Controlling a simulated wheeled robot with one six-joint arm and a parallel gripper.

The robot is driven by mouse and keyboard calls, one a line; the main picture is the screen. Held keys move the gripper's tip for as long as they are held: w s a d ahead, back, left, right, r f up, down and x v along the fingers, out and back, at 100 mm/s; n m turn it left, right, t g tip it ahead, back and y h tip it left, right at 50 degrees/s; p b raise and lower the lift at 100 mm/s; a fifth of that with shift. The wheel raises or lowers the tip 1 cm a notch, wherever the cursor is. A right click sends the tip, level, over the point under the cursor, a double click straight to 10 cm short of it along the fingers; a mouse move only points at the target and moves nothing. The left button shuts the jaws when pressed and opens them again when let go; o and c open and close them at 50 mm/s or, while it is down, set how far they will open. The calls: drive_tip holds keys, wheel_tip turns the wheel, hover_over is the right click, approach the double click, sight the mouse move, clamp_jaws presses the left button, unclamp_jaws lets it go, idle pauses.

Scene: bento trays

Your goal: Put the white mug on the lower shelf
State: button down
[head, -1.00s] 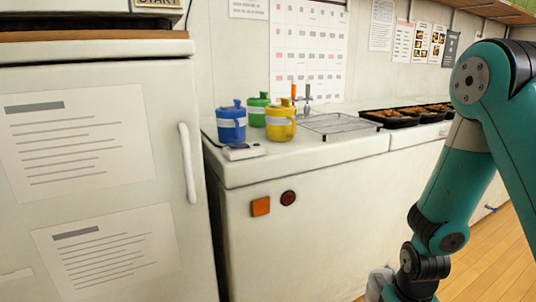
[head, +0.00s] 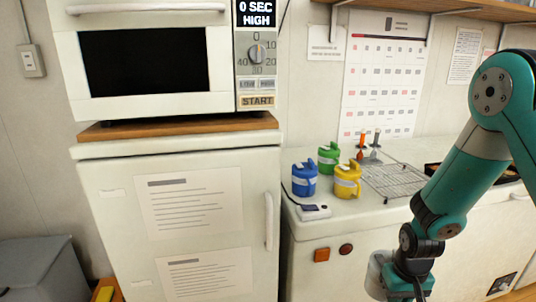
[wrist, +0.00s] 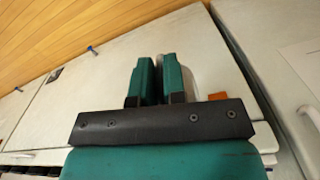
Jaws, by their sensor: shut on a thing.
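My gripper (wrist: 160,62) is shut on a white thing that looks like the white mug (wrist: 191,54). In the wrist view, part of it shows beside and behind the right finger, and the fingers hide the rest. In the head view, its pale side (head: 376,272) shows low at the right, left of my wrist, partly hidden by my arm. It is held in front of the white counter's cabinet, below the counter top. A wooden shelf (head: 455,9) runs along the wall at the top right. I cannot tell whether this is the lower shelf.
A fridge (head: 120,215) with a microwave (head: 220,60) on top stands at the left. A grey bin (head: 45,268) stands at far left.

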wheel_tip(320, 180, up, 7)
drive_tip(key=w+a+p, duration=0.1)
drive_tip(key=w+p, duration=0.2)
drive_tip(key=p, duration=0.1)
drive_tip(key=s+f, duration=0.4)
drive_tip(key=shift+s+a+f+b, duration=0.15)
drive_tip(key=shift+a+f+b, duration=0.1)
drive_tip(key=shift+b, duration=0.05)
